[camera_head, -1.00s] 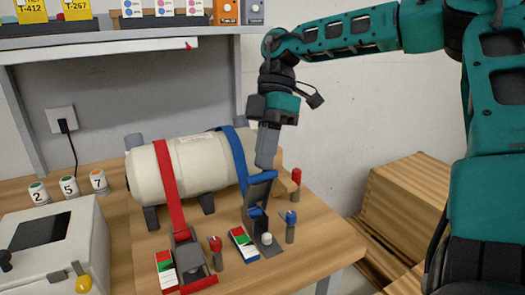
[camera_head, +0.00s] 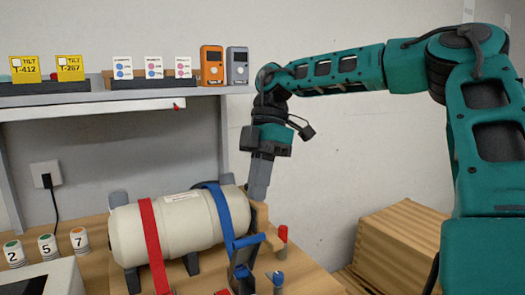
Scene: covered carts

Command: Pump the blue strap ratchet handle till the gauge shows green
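The blue strap (camera_head: 222,211) runs over the right part of a cream tank (camera_head: 185,224). Its ratchet handle, with a blue crossbar (camera_head: 247,240), stands raised at the lower middle. The blue strap's gauge is below the picture's edge. My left gripper is not in view.
A red strap (camera_head: 151,240) crosses the tank's left part. A blue-topped post (camera_head: 278,279) and a red-topped post (camera_head: 282,234) stand close right of the handle. A shelf (camera_head: 110,104) with boxes hangs behind. Wooden crates (camera_head: 400,235) stand at right.

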